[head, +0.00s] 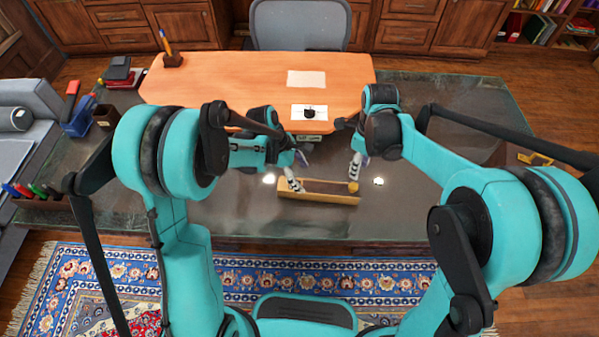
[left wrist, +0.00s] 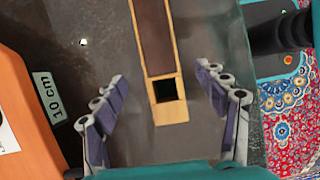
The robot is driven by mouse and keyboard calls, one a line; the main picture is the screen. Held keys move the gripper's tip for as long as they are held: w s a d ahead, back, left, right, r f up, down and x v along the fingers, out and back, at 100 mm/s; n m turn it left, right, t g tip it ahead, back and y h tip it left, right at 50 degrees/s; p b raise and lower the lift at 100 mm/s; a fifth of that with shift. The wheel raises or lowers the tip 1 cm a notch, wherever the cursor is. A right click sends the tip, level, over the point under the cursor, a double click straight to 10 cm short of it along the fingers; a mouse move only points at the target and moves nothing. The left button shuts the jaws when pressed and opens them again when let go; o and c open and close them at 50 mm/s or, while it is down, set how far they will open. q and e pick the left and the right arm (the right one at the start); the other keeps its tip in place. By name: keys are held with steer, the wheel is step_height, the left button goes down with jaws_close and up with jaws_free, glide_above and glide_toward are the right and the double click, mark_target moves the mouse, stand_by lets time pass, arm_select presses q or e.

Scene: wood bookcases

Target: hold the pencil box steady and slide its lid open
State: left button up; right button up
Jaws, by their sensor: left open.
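The pencil box (head: 318,198) is a long, light wooden box lying on the dark table, with a dark brown lid (head: 325,186). In the left wrist view, a dark square opening shows between the lid (left wrist: 152,35) and the box's near end (left wrist: 171,114). My left gripper (head: 297,172) is at the box's left end. Its fingers stand wide apart on either side of that end in the left wrist view (left wrist: 165,102), with gaps to both. My right gripper (head: 355,168) is at the box's right end, by a small yellowish knob (head: 353,187). Its fingers are too small to read.
The dark tabletop (head: 230,212) is clear in front of the box. Behind it lie an orange desk surface (head: 220,85), a small "10 cm" sign (left wrist: 47,97) and a dark cup (head: 309,113). A blue holder (head: 80,118) and several markers (head: 25,190) are at the left.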

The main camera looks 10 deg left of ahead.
mark_target(309, 186)
arm_select(q)
steer(key=x, duration=0.7)
